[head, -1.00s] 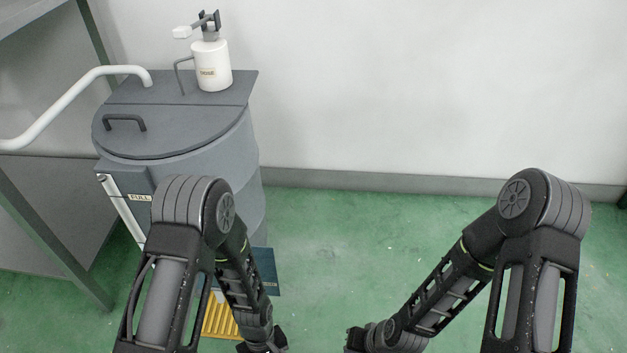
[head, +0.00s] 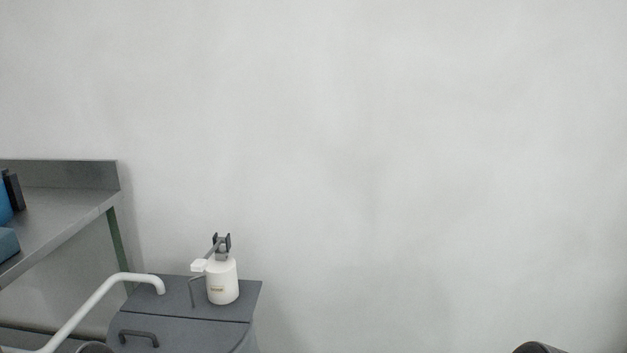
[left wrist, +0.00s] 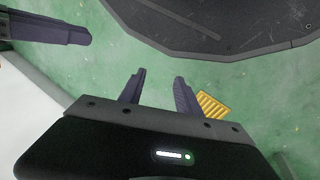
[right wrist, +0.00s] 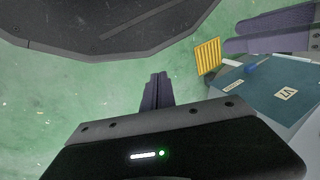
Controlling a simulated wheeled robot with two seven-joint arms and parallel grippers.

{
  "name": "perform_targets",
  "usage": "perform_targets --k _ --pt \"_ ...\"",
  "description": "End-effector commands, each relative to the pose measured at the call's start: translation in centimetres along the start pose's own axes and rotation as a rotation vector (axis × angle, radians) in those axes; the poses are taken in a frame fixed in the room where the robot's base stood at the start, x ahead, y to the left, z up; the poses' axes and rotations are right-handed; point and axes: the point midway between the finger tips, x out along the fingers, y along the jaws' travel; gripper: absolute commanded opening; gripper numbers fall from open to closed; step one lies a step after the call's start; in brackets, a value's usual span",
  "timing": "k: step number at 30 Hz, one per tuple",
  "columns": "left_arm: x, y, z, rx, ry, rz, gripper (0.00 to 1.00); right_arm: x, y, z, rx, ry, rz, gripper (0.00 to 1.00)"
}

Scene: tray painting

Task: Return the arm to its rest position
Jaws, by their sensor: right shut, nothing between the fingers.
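My left gripper (left wrist: 160,80) shows in the left wrist view with its two purple fingers apart and nothing between them. My right gripper (right wrist: 158,77) shows in the right wrist view with its fingers together and nothing held. Both point down over the green floor (right wrist: 60,110). A purple finger of the other gripper shows at the edge of each wrist view. In the head view both grippers are out of sight; only small dark tops of my arms show at the bottom edge.
In the head view, a white pump bottle (head: 222,283) stands on a grey drum's lid (head: 185,332). A metal bench (head: 60,215) is at left; the wall at right is bare. A yellow grating (right wrist: 208,57) and a blue-grey labelled surface (right wrist: 275,95) lie near my right gripper.

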Motion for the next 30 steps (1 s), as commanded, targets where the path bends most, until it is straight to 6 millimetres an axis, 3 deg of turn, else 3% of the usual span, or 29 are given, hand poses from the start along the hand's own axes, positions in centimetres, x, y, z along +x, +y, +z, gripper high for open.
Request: perform_targets --k 1,9,12,18,30 --pt "-4.4 1.7 0.0 0.003 -0.006 0.001 0.40 -4.4 -1.8 0.0 -0.003 -0.006 -0.002 0.00" --pt "-14.7 5.9 0.6 0.013 -0.033 0.007 0.40 -14.7 -6.0 0.6 -0.013 -0.032 -0.008 0.00" --pt "-17.4 7.0 0.8 0.015 -0.041 0.009 0.40 -17.4 -7.1 0.8 -0.016 -0.040 -0.009 0.00" --pt "-19.7 8.0 1.1 0.019 -0.049 0.011 0.40 -19.7 -8.0 1.1 -0.019 -0.048 -0.011 0.00" --pt "-19.5 8.0 1.1 0.019 -0.050 0.011 0.40 -19.5 -8.0 1.1 -0.019 -0.049 -0.011 0.00"
